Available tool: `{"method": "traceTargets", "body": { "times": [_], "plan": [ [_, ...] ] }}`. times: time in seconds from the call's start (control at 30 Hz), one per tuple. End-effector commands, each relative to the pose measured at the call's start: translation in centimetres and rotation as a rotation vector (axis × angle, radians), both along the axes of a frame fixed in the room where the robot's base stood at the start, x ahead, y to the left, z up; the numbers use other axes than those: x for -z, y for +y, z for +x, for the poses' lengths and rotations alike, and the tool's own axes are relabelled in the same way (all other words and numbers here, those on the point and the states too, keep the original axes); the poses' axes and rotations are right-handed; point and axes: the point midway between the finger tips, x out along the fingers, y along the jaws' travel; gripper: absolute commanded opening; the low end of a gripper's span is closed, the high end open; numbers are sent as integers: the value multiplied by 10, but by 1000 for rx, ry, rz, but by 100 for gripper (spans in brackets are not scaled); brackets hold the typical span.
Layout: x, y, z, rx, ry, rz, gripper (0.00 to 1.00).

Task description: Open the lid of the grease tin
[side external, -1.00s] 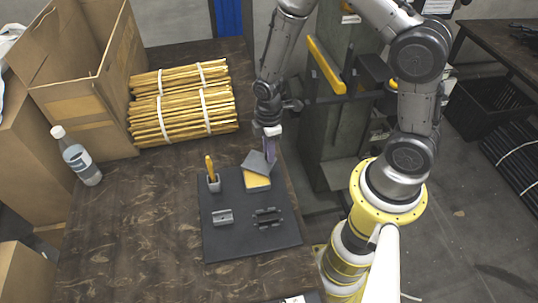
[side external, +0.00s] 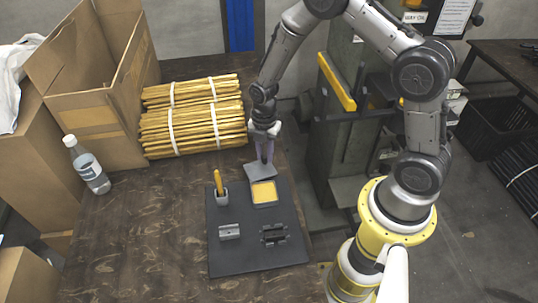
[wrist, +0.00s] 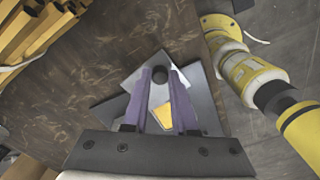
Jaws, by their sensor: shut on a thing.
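The grease tin (side external: 265,193) is a small square grey tin on the black mat, with yellow grease showing inside. Its grey lid (side external: 258,171) is at the tin's far side, turned at an angle and leaving most of the grease uncovered. I cannot tell whether the lid still touches the tin's rim. My gripper (side external: 265,160) points down at the lid. In the wrist view its purple fingers (wrist: 160,76) are shut on the lid's dark round knob (wrist: 160,72). The grey lid (wrist: 198,85) spreads around them, and yellow grease (wrist: 183,117) shows between the fingers.
Tied bundles of sticks (side external: 195,125), a cardboard box (side external: 90,110) and a bottle (side external: 87,165) stand to the left. The table's front left is clear.

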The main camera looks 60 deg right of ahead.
Motion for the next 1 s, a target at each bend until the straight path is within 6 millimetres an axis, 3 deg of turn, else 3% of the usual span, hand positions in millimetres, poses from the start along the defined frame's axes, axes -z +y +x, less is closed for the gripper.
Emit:
{"method": "traceTargets", "body": {
  "times": [0.3, 0.8, 0.83, 1.0],
  "plan": [
    [-1, 2, 10, -110, -4, 0, 0],
    [-1, 2, 11, -127, -4, 0, 0],
    [-1, 2, 11, -127, -4, 0, 28],
    [-1, 2, 10, -127, -3, 0, 56]
  ]
}}
